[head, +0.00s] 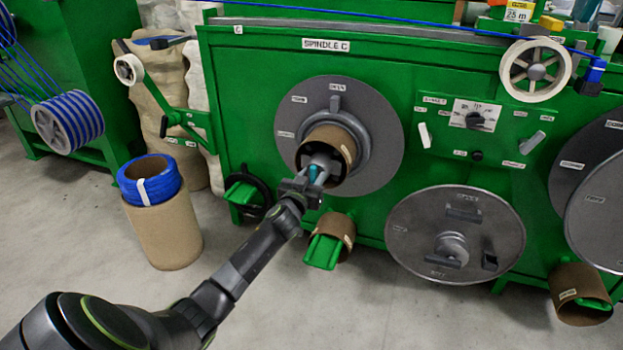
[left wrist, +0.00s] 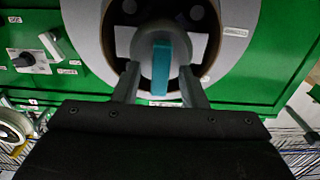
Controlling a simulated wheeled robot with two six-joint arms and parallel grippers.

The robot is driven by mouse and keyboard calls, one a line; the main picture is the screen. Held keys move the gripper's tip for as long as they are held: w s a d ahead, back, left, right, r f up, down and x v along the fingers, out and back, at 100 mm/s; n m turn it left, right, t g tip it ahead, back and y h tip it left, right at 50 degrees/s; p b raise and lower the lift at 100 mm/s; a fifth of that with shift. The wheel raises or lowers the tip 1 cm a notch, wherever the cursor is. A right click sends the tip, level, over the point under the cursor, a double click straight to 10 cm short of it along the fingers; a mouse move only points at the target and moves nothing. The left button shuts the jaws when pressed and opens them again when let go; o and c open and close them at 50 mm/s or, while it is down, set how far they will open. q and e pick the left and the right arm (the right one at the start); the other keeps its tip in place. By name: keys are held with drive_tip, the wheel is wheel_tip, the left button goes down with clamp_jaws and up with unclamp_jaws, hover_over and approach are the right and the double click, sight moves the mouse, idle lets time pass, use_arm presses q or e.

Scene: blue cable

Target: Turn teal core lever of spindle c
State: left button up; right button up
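Spindle c is a grey disc (head: 375,125) on the green machine, under a "SPINDLE C" label (head: 326,45). A brown cardboard core (head: 331,138) sits at its centre. The teal core lever (head: 314,173) is mostly hidden by my left gripper (head: 317,170) in the head view. In the left wrist view the teal lever (left wrist: 162,68) stands upright in front of the round grey hub (left wrist: 150,45). The fingers of my left gripper (left wrist: 160,78) are apart, one on each side of the lever, with visible gaps. My right gripper is not in view.
A second grey disc (head: 440,215) sits lower right of spindle c. A control panel (head: 480,125) with knobs and white levers is to the right. A cardboard tube (head: 164,232) with a blue cable coil (head: 150,182) stands on the floor at left. Floor in front is clear.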

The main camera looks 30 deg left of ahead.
use_arm(q)
drive_tip(key=shift+w, duration=0.1)
clamp_jaws()
idle(0.3)
